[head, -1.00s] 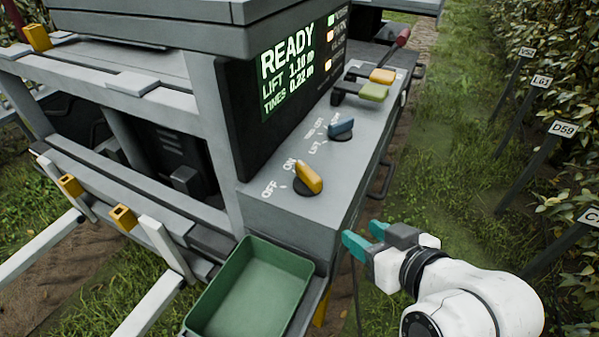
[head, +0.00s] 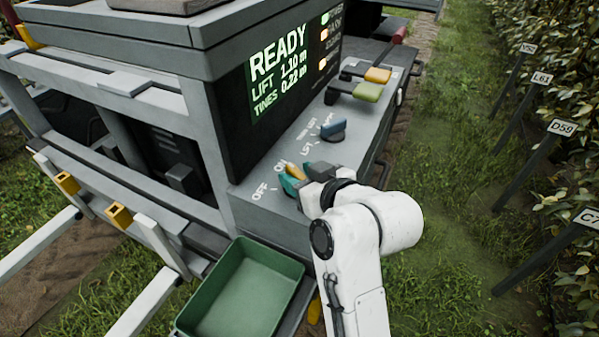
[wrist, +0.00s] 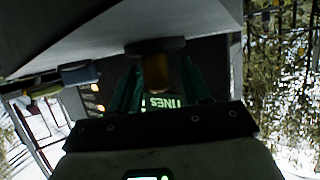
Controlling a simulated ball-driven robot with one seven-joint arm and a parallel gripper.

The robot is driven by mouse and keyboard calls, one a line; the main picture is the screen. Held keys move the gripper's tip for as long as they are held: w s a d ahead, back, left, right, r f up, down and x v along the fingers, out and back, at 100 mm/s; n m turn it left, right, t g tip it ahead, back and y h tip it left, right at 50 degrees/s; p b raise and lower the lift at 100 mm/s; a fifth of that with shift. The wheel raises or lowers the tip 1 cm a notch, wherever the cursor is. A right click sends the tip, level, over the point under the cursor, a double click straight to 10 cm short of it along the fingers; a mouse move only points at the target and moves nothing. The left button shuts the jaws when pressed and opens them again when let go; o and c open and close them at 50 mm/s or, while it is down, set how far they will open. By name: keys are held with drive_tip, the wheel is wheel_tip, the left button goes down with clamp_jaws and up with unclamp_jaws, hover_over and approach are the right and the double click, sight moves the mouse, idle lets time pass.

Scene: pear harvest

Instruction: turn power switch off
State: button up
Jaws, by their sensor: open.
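The power switch (head: 294,171) is a yellow rotary knob on the grey control panel (head: 262,212), between the OFF and ON labels. It points toward ON. My gripper (head: 298,178) is open at the knob, with its teal fingers around it; I cannot tell whether they touch it. In the wrist view the yellow knob (wrist: 156,72) sits between the two teal fingers (wrist: 158,88). The knob's base is largely hidden by my gripper in the head view.
The screen (head: 282,68) reads READY. A green tray (head: 240,290) hangs below the panel.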

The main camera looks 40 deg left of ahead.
drive_tip(key=shift+a+f, duration=0.1)
drive_tip(key=shift+a, duration=0.2)
drive_tip(key=shift+c, duration=0.5)
clamp_jaws()
